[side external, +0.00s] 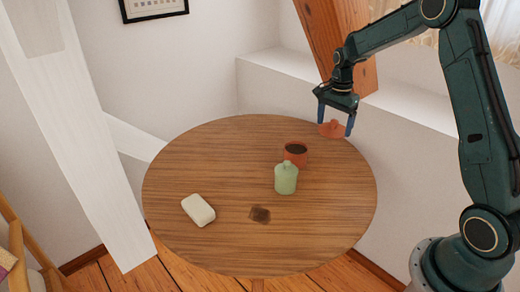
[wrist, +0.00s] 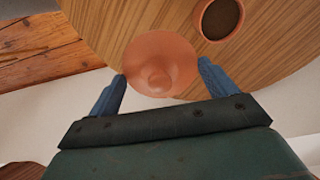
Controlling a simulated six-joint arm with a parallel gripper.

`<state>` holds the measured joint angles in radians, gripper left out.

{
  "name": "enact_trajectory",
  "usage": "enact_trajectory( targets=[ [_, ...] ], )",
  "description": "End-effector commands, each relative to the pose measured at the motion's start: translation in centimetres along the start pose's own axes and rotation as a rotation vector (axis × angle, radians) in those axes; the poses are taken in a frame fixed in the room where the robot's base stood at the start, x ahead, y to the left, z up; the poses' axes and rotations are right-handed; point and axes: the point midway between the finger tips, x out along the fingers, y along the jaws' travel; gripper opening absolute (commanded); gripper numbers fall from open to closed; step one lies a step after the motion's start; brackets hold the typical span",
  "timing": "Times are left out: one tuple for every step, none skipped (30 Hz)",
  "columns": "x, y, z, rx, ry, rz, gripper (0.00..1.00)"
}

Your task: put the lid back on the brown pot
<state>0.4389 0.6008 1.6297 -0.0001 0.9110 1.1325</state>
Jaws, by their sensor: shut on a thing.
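The brown pot (side external: 295,155) is terracotta-coloured and stands upright on the table behind the green bottle, its open top showing a dark inside. The pot's round mouth also shows at the top right of the wrist view (wrist: 220,18). The lid (side external: 332,129) is an orange-brown disc, held in the air near the table's back right edge. In the wrist view the lid (wrist: 160,62) lies between the blue fingers, a round knob-like shape at its middle. My gripper (side external: 335,123) is shut on the lid, to the right of the pot and apart from it.
A pale green bottle (side external: 286,178) stands close in front of the pot. A white rounded block (side external: 198,210) and a small dark brown square (side external: 260,214) lie on the round wooden table (side external: 200,160). A timber brace (side external: 330,35) and a white ledge (side external: 400,108) are behind my gripper.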

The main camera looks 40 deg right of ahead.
Motion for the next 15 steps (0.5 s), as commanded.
enact_trajectory(
  targets=[
    [0.2,-0.5,0.0,-0.001,0.000,0.001,0.62],
    [0.3,-0.9,0.0,-0.001,0.000,0.000,0.62],
    [0.5,-1.3,0.0,-0.002,-0.001,0.001,0.62],
    [0.6,-1.8,-0.1,-0.002,0.000,0.000,0.62],
    [0.7,-2.2,-0.1,-0.002,0.000,0.000,0.62],
    [0.9,-2.8,-0.1,-0.003,0.000,0.000,0.62],
    [1.1,-3.3,-0.1,-0.003,0.000,0.000,0.62],
    [1.3,-3.8,-0.1,-0.002,-0.001,0.001,0.62],
    [1.5,-4.5,-0.1,-0.002,0.000,0.000,0.62],
    [1.8,-5.1,-0.1,-0.002,0.000,0.000,0.62],
    [2.0,-5.6,-0.1,-0.002,0.000,0.000,0.62],
    [2.3,-6.3,0.0,-0.003,0.000,0.001,0.62],
    [2.5,-6.9,0.0,-0.003,0.000,0.000,0.62],
    [2.7,-7.4,0.1,-0.003,0.000,0.000,0.62],
    [3.0,-8.1,0.1,-0.002,0.000,0.000,0.62]
  ],
)
